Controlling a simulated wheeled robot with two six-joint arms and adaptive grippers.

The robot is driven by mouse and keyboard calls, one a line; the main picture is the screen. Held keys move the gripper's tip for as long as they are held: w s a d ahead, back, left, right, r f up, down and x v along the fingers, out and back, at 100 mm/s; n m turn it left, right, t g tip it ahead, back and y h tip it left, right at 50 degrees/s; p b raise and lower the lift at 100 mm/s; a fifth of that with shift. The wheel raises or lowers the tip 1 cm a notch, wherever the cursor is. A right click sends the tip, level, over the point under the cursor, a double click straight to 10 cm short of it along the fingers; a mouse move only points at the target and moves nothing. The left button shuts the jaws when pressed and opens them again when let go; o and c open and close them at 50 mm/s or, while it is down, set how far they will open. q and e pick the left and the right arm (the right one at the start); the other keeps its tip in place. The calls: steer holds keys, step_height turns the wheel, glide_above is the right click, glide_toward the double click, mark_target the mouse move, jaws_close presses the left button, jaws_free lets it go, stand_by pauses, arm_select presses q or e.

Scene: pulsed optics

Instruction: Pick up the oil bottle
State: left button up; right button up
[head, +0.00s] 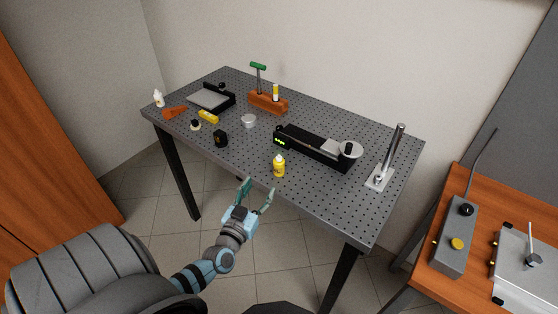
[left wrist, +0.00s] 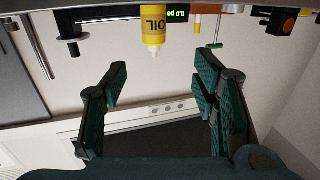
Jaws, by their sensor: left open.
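The oil bottle (head: 279,166) is yellow with a pale tip and stands upright near the front edge of the grey perforated table (head: 325,196). In the left wrist view the bottle (left wrist: 153,28) shows upside down with the word OIL on it, beyond the fingertips and between them sideways. My left gripper (head: 257,190) is open and empty, in front of the table edge and just to the lower left of the bottle. Its two green fingers (left wrist: 160,85) are spread wide in the left wrist view. My right gripper is not in view.
Behind the bottle is a black device (head: 312,150) with a green display. A metal post (head: 391,155) stands at the right. A small black block (head: 221,139) and a round metal dish (head: 249,121) are to the left. An orange bench (head: 450,282) is at lower right.

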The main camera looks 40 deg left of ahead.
mark_target(277, 168)
arm_select(q)
steer(key=b+x, duration=0.1)
steer(key=x, duration=0.3)
steer(key=f+b+x, duration=0.1)
steer(key=b+x, duration=0.1)
steer(key=x, duration=0.2)
steer(key=d+b+x, duration=0.1)
steer(key=b+x, duration=0.1)
steer(key=x, duration=0.3)
steer(key=shift+w+a+f, duration=0.1)
steer(key=shift+w+f, duration=0.15)
steer(key=shift+f, duration=0.05)
steer(key=shift+w, duration=0.2)
steer(key=shift+a+r, duration=0.1)
steer(key=shift+c, duration=0.4)
jaws_close()
